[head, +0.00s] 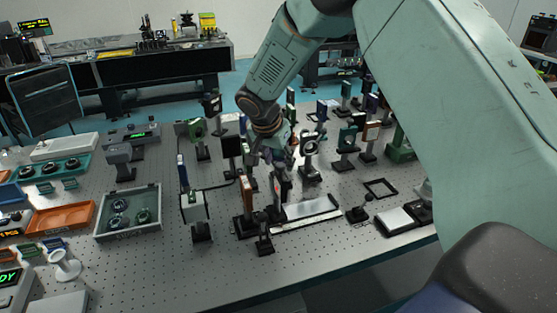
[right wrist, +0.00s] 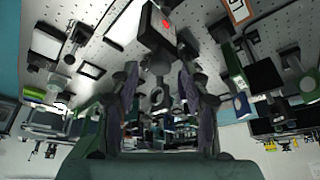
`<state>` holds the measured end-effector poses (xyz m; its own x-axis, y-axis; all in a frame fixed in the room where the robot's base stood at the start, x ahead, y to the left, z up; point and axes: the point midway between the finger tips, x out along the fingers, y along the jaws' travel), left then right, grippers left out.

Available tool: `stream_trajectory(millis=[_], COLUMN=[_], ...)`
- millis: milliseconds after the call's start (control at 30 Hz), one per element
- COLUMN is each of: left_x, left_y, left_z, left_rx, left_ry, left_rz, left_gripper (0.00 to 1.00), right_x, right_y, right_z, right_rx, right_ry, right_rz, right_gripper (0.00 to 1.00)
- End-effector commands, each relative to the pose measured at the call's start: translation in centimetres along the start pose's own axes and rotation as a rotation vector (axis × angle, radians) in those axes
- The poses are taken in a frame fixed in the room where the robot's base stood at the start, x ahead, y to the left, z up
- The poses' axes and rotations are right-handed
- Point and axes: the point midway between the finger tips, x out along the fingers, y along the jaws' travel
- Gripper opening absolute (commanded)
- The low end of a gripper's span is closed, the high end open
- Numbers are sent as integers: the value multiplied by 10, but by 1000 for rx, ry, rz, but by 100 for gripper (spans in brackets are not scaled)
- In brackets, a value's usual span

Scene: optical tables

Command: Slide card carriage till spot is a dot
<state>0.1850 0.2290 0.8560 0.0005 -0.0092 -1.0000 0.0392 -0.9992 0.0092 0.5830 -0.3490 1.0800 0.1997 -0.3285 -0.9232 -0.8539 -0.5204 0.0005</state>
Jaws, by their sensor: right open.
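The card carriage stands on a pale rail (head: 312,208) near the front of the optical table. Its upright dark card (head: 280,190) is at the rail's left end. In the right wrist view the dark card (right wrist: 157,38) shows a small bright red spot (right wrist: 167,27) on its face. My right gripper (head: 279,160) is just above and behind the card in the head view. In the right wrist view its two fingers (right wrist: 157,78) are apart, with a grey post-like part between them. I cannot tell whether they touch it. My left gripper is out of view.
Several optics on posts crowd the area behind and beside the rail, including a brown-edged plate (head: 246,196) to its left and a ring mount (head: 309,143). A black frame (head: 380,188) lies to the right. A grey tray (head: 128,212) with round parts sits left.

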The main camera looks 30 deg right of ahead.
Motion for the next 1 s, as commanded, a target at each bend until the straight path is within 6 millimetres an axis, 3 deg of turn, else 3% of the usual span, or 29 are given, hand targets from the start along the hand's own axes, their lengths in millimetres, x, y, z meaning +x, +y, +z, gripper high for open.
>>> stream_trajectory(millis=[133, 433, 1000], left_x=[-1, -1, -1], left_y=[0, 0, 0], left_z=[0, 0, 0], left_rx=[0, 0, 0], left_ry=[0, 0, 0], left_rz=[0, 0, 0], left_gripper=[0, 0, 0], right_x=[10, 12, 12], right_y=[0, -1, -1], right_z=[-1, 0, 0], right_rx=[-1, -2, -2], right_ry=[0, 1, 1], right_rz=[0, -1, -1], right_gripper=[47, 46, 0])
